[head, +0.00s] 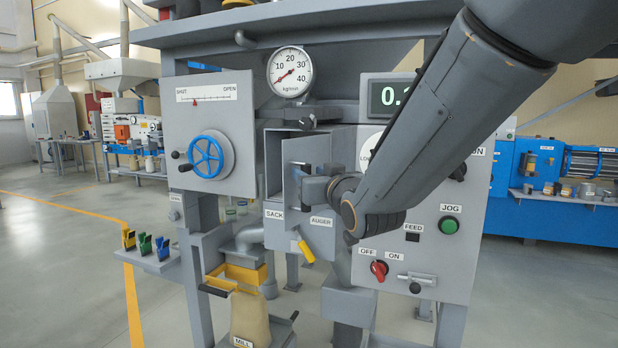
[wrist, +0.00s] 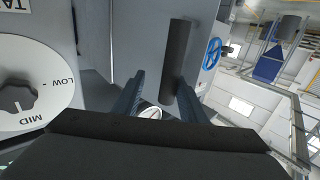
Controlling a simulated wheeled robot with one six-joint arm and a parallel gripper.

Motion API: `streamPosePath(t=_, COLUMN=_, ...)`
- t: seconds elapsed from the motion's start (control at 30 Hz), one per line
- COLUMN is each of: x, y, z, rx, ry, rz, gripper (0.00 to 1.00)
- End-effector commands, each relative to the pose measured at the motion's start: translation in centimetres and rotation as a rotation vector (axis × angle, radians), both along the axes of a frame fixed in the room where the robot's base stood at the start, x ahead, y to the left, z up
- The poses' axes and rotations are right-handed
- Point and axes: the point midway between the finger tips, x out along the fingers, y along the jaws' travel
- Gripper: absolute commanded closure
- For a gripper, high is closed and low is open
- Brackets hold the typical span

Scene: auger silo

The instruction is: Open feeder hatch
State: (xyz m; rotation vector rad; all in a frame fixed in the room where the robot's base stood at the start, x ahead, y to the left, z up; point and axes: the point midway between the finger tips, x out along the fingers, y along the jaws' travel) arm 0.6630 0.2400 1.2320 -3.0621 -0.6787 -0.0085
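The feeder hatch appears to be the small grey door (head: 293,172) on the box above the SACK and AUGER labels. It stands at an angle to the box front, with a gap on its left side. In the wrist view, a dark upright bar handle (wrist: 177,62) stands in front of a grey panel (wrist: 140,38). My gripper (head: 308,178) is at the door's right side in the head view. In the wrist view my gripper (wrist: 160,98) has its fingers apart, with the bar's lower end between them and space beside it. Contact cannot be told.
A blue handwheel (head: 208,155) is left of the door, and a yellow-handled lever (head: 304,248) hangs below it. A dial gauge (head: 290,71) is above. The control panel (head: 455,270) with knobs and buttons is at right, partly behind my arm. Open floor lies at left.

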Motion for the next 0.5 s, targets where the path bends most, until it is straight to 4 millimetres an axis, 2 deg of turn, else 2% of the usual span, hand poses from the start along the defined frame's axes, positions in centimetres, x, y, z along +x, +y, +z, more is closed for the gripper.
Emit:
streamPosePath(t=0.33, x=-0.6, y=0.3, z=-0.2, rx=-0.004, ry=0.003, rz=0.010, gripper=0.62)
streamPosePath(t=0.5, x=-2.3, y=-0.6, z=-0.3, rx=-0.004, ry=0.001, rz=0.008, gripper=0.62)
